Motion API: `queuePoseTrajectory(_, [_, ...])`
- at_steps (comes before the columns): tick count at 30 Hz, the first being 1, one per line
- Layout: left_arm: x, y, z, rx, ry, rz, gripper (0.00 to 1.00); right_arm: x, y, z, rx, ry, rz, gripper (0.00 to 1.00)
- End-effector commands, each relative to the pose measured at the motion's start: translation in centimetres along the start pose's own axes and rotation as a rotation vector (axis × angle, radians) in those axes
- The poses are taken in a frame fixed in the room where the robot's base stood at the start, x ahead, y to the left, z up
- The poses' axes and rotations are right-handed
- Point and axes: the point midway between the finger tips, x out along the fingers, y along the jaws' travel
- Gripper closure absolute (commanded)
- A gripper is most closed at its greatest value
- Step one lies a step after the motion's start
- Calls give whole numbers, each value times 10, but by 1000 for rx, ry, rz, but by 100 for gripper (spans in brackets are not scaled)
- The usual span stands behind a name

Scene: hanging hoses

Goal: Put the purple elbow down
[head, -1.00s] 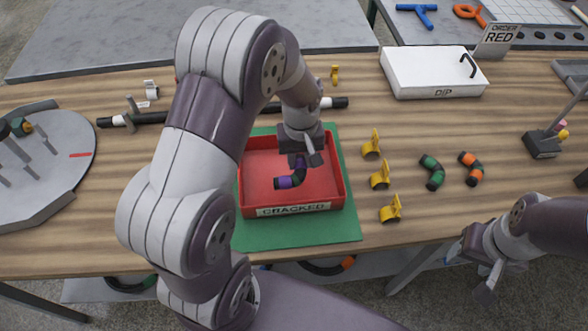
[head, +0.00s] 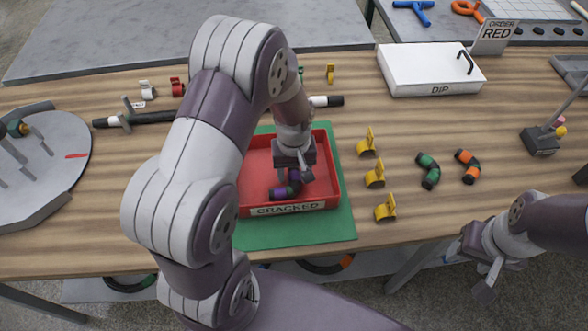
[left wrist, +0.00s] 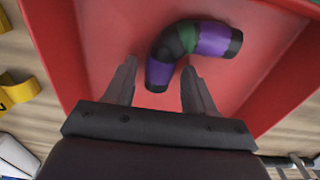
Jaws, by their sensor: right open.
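The purple elbow (head: 279,193), with purple bands, a dark middle and black ends, is inside the red tray marked CRACKED (head: 288,209). In the left wrist view the elbow (left wrist: 213,40) appears to lie on the tray floor. My left gripper (head: 293,178) points down into the tray. Its fingers (left wrist: 159,72) stand apart on either side of one end of the elbow, with small gaps showing, so it looks open. In the head view it hides part of the elbow. My right gripper (head: 484,276) is open and empty, in front of the table's edge at right.
The tray stands on a green mat (head: 338,226). Several yellow clips (head: 375,174) stand to its right, then a green elbow (head: 428,171) and an orange elbow (head: 467,166). A white DIP box (head: 425,70) is behind. A round grey fixture (head: 65,180) is at left.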

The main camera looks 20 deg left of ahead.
Motion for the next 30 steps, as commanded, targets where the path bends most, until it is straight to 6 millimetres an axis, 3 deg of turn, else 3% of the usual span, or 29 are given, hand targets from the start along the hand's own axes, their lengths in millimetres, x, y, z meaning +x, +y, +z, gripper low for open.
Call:
queuePoseTrajectory(5, [-11, 1, -1, 0, 3, 2, 45, -2, 0, 0, 0, 0, 0, 46])
queuePoseTrajectory(15, [-96, 1, -1, 0, 5, 3, 45, -9, 0, -1, 0, 0, 0, 46])
queuePoseTrajectory(20, [-118, 0, 0, 3, 2, 1, 45, -10, 0, -1, 0, 0, 0, 46])
queuePoseTrajectory(23, [-123, -2, 14, 85, 10, 7, 45, -10, 0, -1, 0, 0, 0, 46])
queuePoseTrajectory(30, [-118, -22, 83, 500, 81, 36, 45, -10, 0, -1, 0, 0, 0, 46])
